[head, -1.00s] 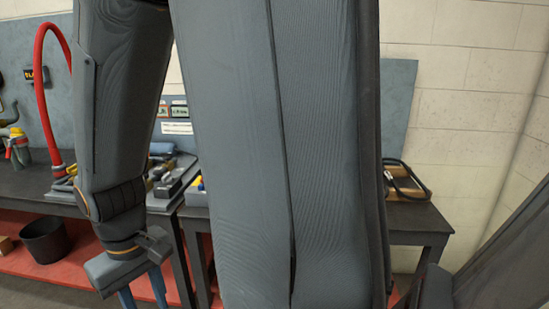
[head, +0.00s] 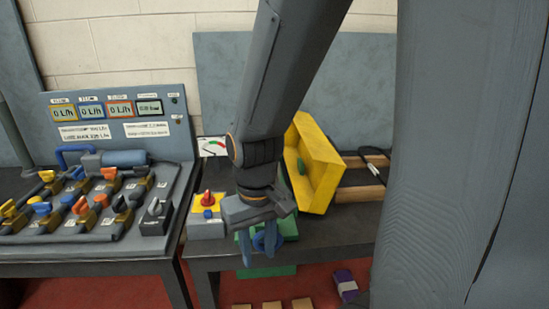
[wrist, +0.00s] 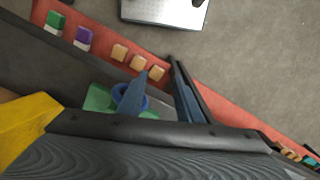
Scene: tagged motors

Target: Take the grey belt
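A dark loop (head: 375,158), which may be the grey belt, lies at the back right of the dark bench, over wooden blocks. Its colour is hard to judge, and the yellow box and my own arm hide part of it. It does not show in the wrist view. My gripper (head: 259,246) points down at the bench front, left of the loop and apart from it. Its two blue fingers stand apart in the wrist view (wrist: 158,90), with nothing held between them. One finger overlaps a blue ring (wrist: 119,92) on a green base; contact is unclear.
A yellow open box (head: 325,165) stands tilted between my gripper and the loop. A control box with a red knob (head: 207,198) is left of the gripper. A valve panel (head: 100,210) fills the left bench. Small blocks (wrist: 138,62) lie on the red lower shelf.

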